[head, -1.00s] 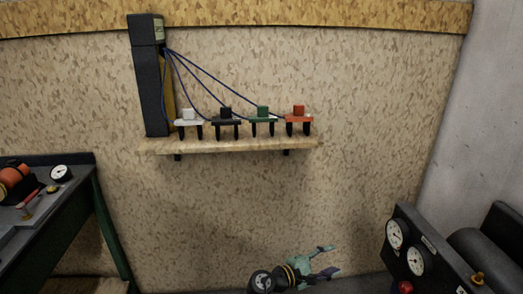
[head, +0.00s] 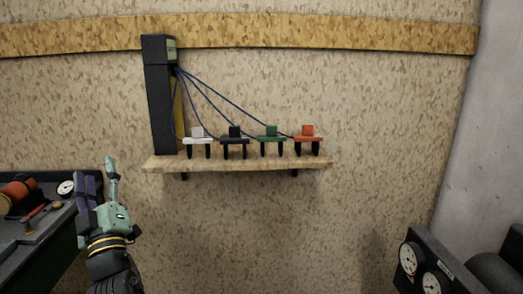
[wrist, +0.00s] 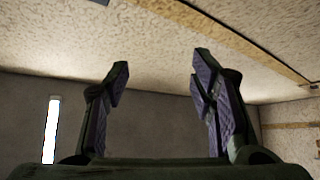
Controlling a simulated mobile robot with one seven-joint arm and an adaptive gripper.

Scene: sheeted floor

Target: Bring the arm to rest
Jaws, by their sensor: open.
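My gripper (head: 100,180) is at the lower left of the head view, pointing up, in front of the dark bench's right end. Its two fingers stand apart with nothing between them. In the wrist view my gripper (wrist: 158,85) is also open and empty, with bare wall and ceiling beyond the fingers. The lower part of my arm runs out of the bottom of the head view.
A wooden wall shelf (head: 240,164) holds a dark post (head: 161,95) wired to several coloured clamp-like pieces. A bench (head: 40,235) with gauge and tools is at left. A gauge panel (head: 428,268) stands at lower right. The wall below the shelf is clear.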

